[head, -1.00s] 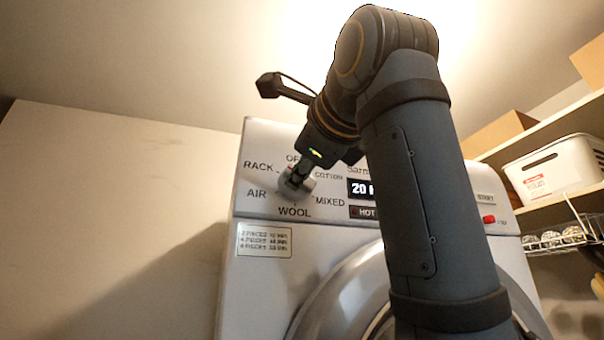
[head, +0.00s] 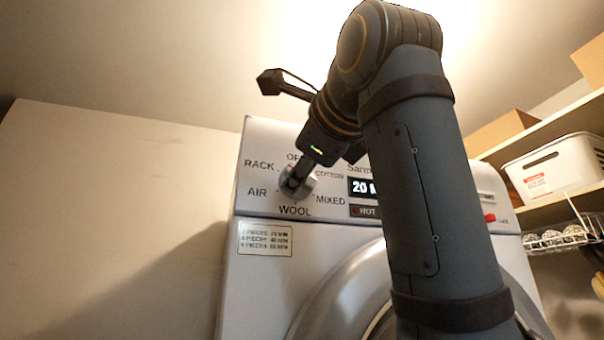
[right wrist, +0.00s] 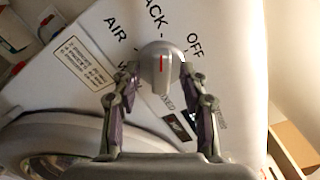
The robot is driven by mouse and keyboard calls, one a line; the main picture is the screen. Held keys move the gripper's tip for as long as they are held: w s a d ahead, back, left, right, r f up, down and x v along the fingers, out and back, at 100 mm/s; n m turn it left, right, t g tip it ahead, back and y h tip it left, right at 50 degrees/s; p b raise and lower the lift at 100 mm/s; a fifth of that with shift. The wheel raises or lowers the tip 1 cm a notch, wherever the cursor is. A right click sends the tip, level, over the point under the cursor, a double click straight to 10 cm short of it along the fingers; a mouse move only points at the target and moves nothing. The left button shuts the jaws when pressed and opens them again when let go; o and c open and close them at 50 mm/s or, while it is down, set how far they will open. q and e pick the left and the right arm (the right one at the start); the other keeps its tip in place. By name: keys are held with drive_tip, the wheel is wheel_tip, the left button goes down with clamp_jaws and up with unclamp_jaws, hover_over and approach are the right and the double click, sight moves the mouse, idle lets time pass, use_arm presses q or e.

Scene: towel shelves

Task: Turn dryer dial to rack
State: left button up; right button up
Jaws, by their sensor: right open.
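The dryer dial (head: 311,183) is a round grey knob on the upper left of the white dryer's panel, ringed by the words RACK, OFF, COTTON, MIXED, WOOL and AIR. My right gripper (head: 291,185) is at the dial, and its fingers hide part of it. In the right wrist view the dial (right wrist: 160,77) lies between the tips of my open right gripper (right wrist: 161,72), one finger on each side. Its red mark (right wrist: 161,62) points up in that view, towards the tick by RACK, with OFF to the right. I cannot tell whether the fingertips touch the knob. My left gripper is out of view.
The dryer's round door (head: 335,297) is below the panel. A display (head: 360,187) and a red button (head: 489,218) are to the right of the dial. Shelves at the right hold a white basket (head: 552,170) and a wire rack (head: 560,240). The wall at the left is clear.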

drive_tip(key=v, duration=0.7)
drive_tip(key=shift+s, duration=0.1)
